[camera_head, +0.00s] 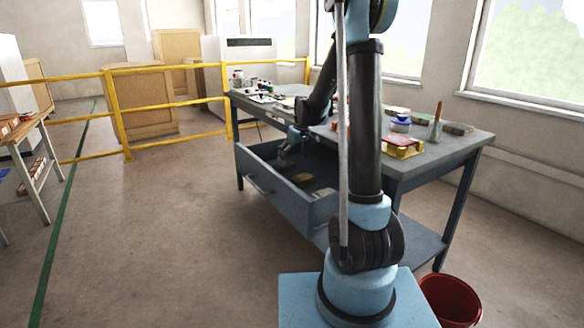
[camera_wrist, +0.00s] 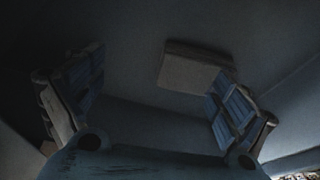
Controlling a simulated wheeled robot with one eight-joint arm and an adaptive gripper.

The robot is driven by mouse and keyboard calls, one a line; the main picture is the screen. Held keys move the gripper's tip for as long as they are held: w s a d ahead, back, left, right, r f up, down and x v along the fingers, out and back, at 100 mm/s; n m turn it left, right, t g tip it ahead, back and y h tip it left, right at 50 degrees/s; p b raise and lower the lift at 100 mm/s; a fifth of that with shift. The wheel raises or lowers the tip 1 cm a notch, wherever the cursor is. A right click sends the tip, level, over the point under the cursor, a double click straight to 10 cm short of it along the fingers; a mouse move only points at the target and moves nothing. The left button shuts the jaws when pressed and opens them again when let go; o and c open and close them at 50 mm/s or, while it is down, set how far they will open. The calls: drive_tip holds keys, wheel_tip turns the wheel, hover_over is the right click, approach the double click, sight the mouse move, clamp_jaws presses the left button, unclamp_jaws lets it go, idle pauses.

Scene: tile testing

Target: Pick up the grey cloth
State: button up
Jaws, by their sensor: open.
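A flat grey folded piece, apparently the grey cloth (camera_wrist: 192,68), lies on a dark floor in the wrist view, beyond the fingertips and nearer the right finger. That finger overlaps its lower right edge in the picture; whether they touch I cannot tell. My gripper (camera_wrist: 156,78) is open, with its blue-padded fingers wide apart and nothing between them. In the head view my gripper (camera_head: 287,156) is low inside the open drawer (camera_head: 268,194) of the workbench. Small items lie in the drawer there; which one is the cloth I cannot tell.
The workbench top (camera_head: 455,140) carries red and yellow boxes (camera_head: 402,146), a blue-lidded jar (camera_head: 400,123) and several small items. The drawer walls surround my gripper. A red bucket (camera_head: 450,300) stands at the lower right.

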drive_tip(key=shift+x, duration=0.95)
drive_tip(key=shift+c, duration=0.5)
drive_tip(key=c, duration=0.9)
drive_tip(key=shift+d, duration=0.1)
